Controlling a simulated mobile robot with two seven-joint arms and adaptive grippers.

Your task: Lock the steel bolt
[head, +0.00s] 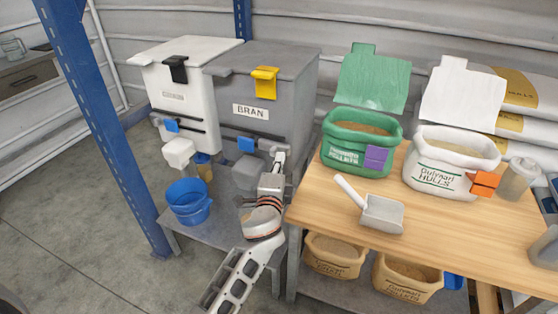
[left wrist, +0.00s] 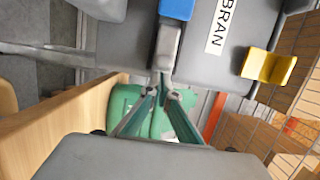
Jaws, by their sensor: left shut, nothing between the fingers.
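The grey hopper (head: 265,85) marked BRAN stands at the back of the low bench, with a yellow latch (head: 265,83) on its lid. A dark slide bar with a blue block (head: 246,144) crosses its lower front. In the left wrist view the blue block (left wrist: 178,8) sits at the top edge, with a grey metal piece (left wrist: 167,50), perhaps the steel bolt, beside it. My left gripper (head: 279,157) is at the bar's right end. Its fingers (left wrist: 163,82) are shut and empty, close to the grey piece; I cannot tell whether they touch.
A white hopper (head: 165,88) with a black latch stands left. A blue bucket (head: 187,207) sits on the low bench (head: 230,222). Right of my arm, a wooden table (head: 330,220) holds a green sack (head: 350,155), a white sack (head: 440,180) and a scoop (head: 382,214). A blue post (head: 100,120) stands left.

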